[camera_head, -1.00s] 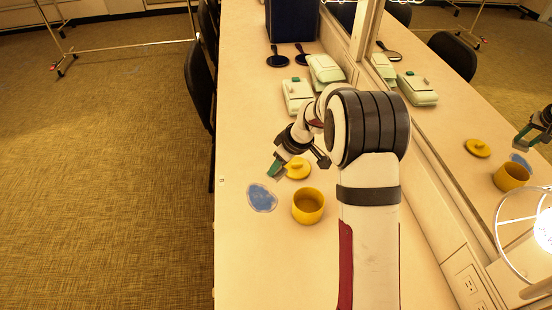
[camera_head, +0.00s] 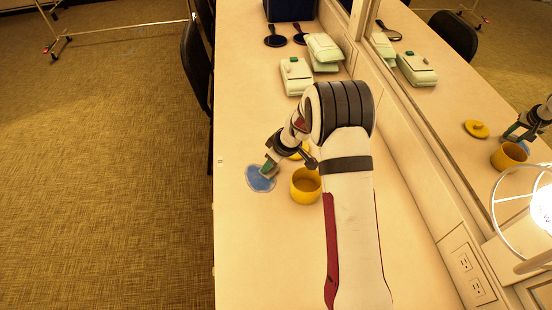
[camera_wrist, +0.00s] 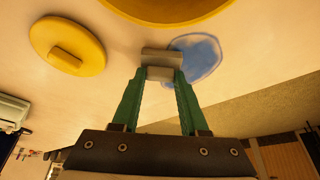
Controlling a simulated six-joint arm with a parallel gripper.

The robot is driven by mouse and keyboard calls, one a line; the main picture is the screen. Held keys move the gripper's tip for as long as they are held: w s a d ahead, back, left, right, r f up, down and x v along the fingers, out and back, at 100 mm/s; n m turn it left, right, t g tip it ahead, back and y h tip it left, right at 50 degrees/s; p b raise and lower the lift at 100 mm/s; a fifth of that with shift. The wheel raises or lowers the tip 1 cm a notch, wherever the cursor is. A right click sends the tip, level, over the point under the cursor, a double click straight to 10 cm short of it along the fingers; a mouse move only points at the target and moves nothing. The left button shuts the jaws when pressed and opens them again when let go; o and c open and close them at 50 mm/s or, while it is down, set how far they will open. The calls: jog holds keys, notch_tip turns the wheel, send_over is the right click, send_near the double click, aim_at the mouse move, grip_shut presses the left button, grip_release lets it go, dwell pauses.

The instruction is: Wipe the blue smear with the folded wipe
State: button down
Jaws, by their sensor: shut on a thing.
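The blue smear (camera_head: 257,182) lies on the counter, to the left of the yellow pot. It also shows in the wrist view (camera_wrist: 205,52). My gripper (camera_head: 266,170) is over the smear's upper right part in the head view. In the wrist view its green fingers (camera_wrist: 162,76) are shut on a small greyish folded wipe (camera_wrist: 162,56). The wipe overlaps the edge of the smear there and hides part of it. I cannot tell whether the wipe touches the counter.
The open yellow pot (camera_head: 305,188) stands close to the right of my gripper. Its yellow lid (camera_wrist: 85,38) lies on the counter nearby. Pale green cases (camera_head: 296,78) and dark hand mirrors (camera_head: 276,41) are farther back. A wall mirror (camera_head: 440,110) runs along the right. The near counter is clear.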

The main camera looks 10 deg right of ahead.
jog(key=shift+a, duration=4.2)
jog(key=shift+s, duration=0.85)
jog(key=shift+d, duration=4.95)
jog(key=shift+s+d, duration=0.15)
jog(key=shift+s, duration=0.65)
jog(key=shift+a, duration=4.75)
jog(key=shift+s+a, duration=0.35)
jog(key=shift+s, duration=0.4)
jog(key=shift+d, duration=5)
jog(key=shift+d+r, duration=0.1)
jog(key=shift+r, duration=0.05)
notch_tip(320, 180, up, 8)
